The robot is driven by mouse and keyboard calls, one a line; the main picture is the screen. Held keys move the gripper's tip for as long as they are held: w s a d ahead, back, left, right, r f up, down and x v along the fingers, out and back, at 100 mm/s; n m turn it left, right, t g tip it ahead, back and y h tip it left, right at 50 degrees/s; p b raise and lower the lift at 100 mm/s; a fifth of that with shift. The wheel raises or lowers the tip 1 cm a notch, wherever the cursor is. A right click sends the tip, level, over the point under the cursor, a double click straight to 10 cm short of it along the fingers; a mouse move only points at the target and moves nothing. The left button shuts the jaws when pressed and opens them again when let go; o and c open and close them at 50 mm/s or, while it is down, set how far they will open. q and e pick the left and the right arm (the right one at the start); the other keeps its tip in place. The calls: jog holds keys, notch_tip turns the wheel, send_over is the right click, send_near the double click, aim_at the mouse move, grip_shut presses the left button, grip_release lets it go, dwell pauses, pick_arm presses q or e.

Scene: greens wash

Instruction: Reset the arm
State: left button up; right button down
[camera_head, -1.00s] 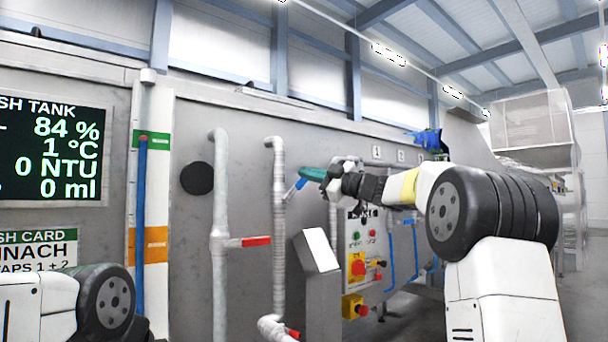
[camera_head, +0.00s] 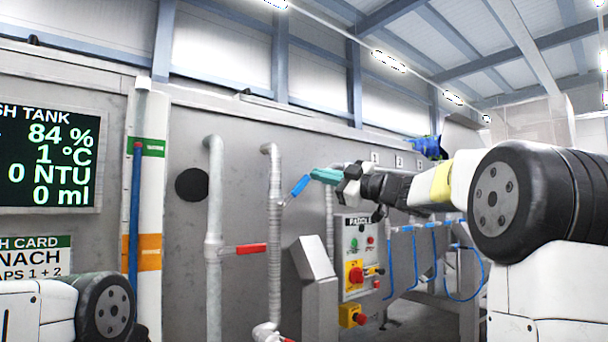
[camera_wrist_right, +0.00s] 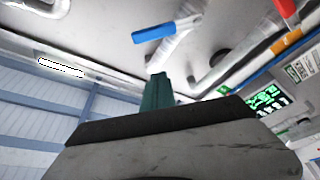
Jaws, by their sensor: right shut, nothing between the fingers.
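My right gripper (camera_head: 328,176) has teal fingers and shows in the middle of the head view, pointing left at the end of my raised right arm. It is shut and empty. In the head view its tips are close beside the blue valve handle (camera_head: 300,186) on the middle pipe; I cannot tell the gap in depth. In the right wrist view the teal fingers (camera_wrist_right: 156,92) are together, and the blue handle (camera_wrist_right: 167,28) lies beyond them, apart. Part of my left arm shows at the lower left; its gripper is out of view.
A pipe with a red handle (camera_head: 250,249) stands left of the blue one. A paddle control panel (camera_head: 356,240) with buttons and a grey sloped post (camera_head: 316,262) stand below my right arm. Blue hoses (camera_head: 434,250) hang to the right. A tank screen (camera_head: 48,155) is at left.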

jog(key=s+d+f+m+t+h, duration=0.1)
jog(key=s+d+m+t+h, duration=0.2)
jog(key=d+m+t+h, duration=0.45)
jog(key=s+d+f+m+g+h, duration=0.45)
jog(key=f+m+h, duration=0.3)
jog(key=f, duration=0.25)
jog(key=s+a+f+m+g, duration=0.1)
jog(key=s+a+f+g, duration=0.1)
jog(key=s+f, duration=0.6)
jog(key=s+a+f+m+g+y, duration=0.1)
jog(key=s+a+f+g, duration=0.1)
jog(key=s+f+g, duration=0.3)
jog(key=s+a+f+m+g, duration=0.1)
jog(key=s+a+f+g, duration=0.2)
jog(key=s+f, duration=0.9)
jog(key=shift+f+y, duration=0.3)
jog(key=shift+f, duration=0.35)
